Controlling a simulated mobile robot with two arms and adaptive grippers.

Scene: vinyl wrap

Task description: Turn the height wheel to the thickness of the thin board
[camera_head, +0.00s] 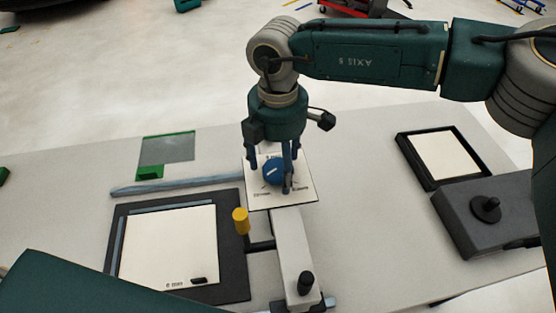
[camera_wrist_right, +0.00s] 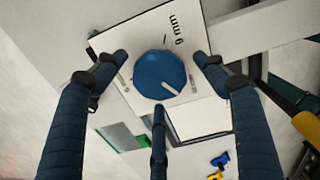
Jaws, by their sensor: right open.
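The blue height wheel (camera_head: 273,171) sits on a white dial plate (camera_head: 300,197) with printed thickness marks too small to read surely in the head view. In the right wrist view the wheel (camera_wrist_right: 160,75) carries a white pointer line toward its lower right, and a "6 mm"-like mark stands above it. My right gripper (camera_head: 272,183) is over the wheel, its three fingers open and spread around it, with small gaps visible in the wrist view (camera_wrist_right: 160,82). A pale board (camera_head: 168,247), marked in mm, lies in a dark tray at left. My left gripper is out of view.
A yellow knob (camera_head: 240,220) and a grey bar with a black knob (camera_head: 305,284) stand just in front of the dial plate. A black frame with a pale panel (camera_head: 444,158) and a dark box (camera_head: 490,215) are at right. A green-edged sheet (camera_head: 167,149) lies at back left.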

